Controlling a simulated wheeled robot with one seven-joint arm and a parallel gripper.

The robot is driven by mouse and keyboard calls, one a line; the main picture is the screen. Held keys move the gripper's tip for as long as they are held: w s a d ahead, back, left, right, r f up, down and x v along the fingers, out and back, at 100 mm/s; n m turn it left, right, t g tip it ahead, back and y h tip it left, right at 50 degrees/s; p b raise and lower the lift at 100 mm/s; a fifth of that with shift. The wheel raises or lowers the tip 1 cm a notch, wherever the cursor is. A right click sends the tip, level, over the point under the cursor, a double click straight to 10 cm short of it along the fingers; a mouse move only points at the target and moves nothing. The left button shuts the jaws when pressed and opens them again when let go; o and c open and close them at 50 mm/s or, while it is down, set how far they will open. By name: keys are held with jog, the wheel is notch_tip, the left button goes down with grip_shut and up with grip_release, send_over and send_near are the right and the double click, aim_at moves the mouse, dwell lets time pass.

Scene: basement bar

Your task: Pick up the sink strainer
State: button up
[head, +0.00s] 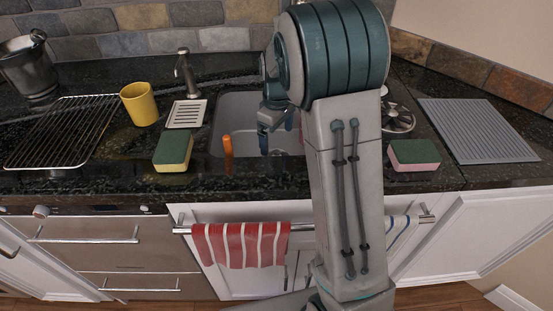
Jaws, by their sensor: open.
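A round metal piece with dark openings, which looks like the sink strainer (400,119), lies on the dark counter just right of my arm. My arm hides its left part. My gripper (268,128) is over the sink basin (238,104), left of the strainer and apart from it. It is open, and I see nothing held in it. My arm hides part of the gripper and the right part of the basin.
A green-and-pink sponge (414,155) lies in front of the strainer, and a grey ribbed mat (478,131) is to the right. To the left are a yellow cup (139,104), another sponge (173,152), a soap dish (187,114) and a wire rack (63,132).

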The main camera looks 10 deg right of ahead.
aim_at(277, 151)
notch_tip(277, 151, down, 7)
jog(key=shift+s+r+b, duration=0.1)
jog(key=shift+b, duration=0.25)
jog(key=c, duration=1)
